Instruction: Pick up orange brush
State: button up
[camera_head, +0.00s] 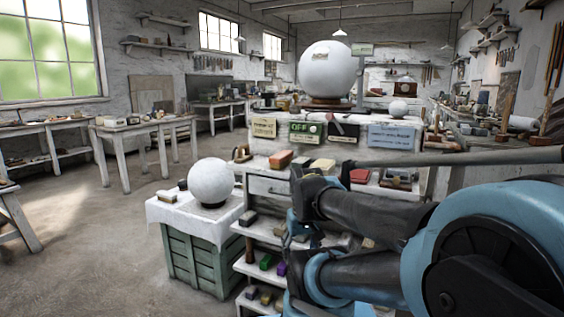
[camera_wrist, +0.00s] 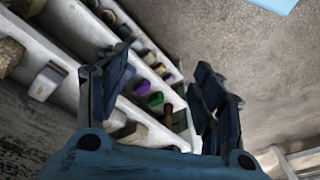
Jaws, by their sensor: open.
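An orange-brown block that looks like the orange brush (camera_head: 279,159) lies on the top of the white shelf unit, left of my arm in the head view. Its bristles cannot be made out. I cannot pick it out in the wrist view. My gripper (camera_wrist: 160,80) is open in the wrist view, its two dark blue fingers wide apart with nothing held between them. It faces the lower shelves, where a purple block (camera_wrist: 149,58) and a green block (camera_wrist: 155,99) show between and beyond the fingers. In the head view my arm covers part of the shelf unit.
A white sphere (camera_head: 211,182) stands on a cloth-covered green crate (camera_head: 196,262) left of the shelves. A tan block (camera_head: 322,165) and a red block (camera_head: 360,176) lie on the shelf top. A sign board (camera_head: 305,132) stands behind. Open floor (camera_head: 95,235) lies to the left.

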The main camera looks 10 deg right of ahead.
notch_tip(320, 180, up, 4)
jog(key=w, duration=0.1)
notch_tip(320, 180, up, 33)
jog(key=m+g, duration=0.2)
jog(key=m, duration=0.5)
send_over(281, 154)
jog(key=a, duration=0.1)
notch_tip(281, 154, down, 12)
jog(key=shift+s+f, duration=0.1)
jog(key=shift+s, duration=0.05)
jog(key=shift+d+f, duration=0.25)
jog(key=shift+f, duration=1.05)
jog(key=shift+d+f, duration=0.2)
jog(key=shift+f, duration=1.1)
jog(key=c, duration=1.3)
jog(key=shift+c, duration=0.2)
